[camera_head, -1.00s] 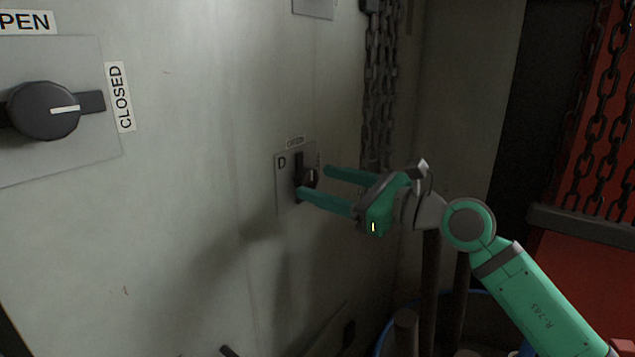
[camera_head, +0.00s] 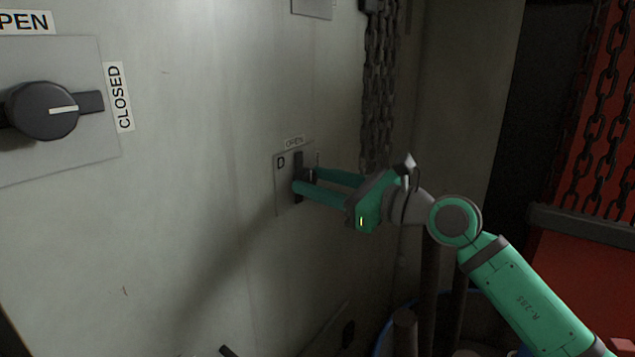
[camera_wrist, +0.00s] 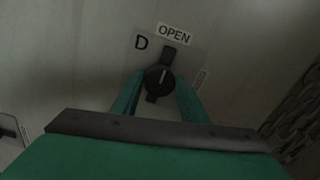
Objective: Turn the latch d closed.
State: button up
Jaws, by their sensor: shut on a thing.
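Latch d (camera_head: 299,177) is a dark round knob on a dark upright bar, on a small plate marked D on the pale wall. In the wrist view, latch d (camera_wrist: 159,78) has its bar and pale pointer line running roughly toward the OPEN label (camera_wrist: 174,33) above it. A second label at the plate's right edge is too dim to read. My gripper (camera_head: 308,180) is at the plate, with its green fingers on either side of the knob. In the wrist view, my gripper (camera_wrist: 158,92) is shut on the knob, which shows between the fingertips.
A larger latch (camera_head: 45,110) on the left has its pointer toward a CLOSED label (camera_head: 119,97). Chains (camera_head: 380,85) hang just right of and above my gripper. Posts and a blue rim stand below right.

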jog(key=m, duration=0.5)
jog(key=shift+w+d, duration=0.1)
jog(key=shift+d, duration=0.05)
jog(key=m, duration=0.4)
jog(key=shift+m, duration=0.3)
jog(key=m, duration=0.4)
jog(key=shift+w+f, duration=0.1)
jog(key=shift+d+m, duration=0.1)
jog(key=shift+m, duration=1.9)
jog(key=o, duration=1.1)
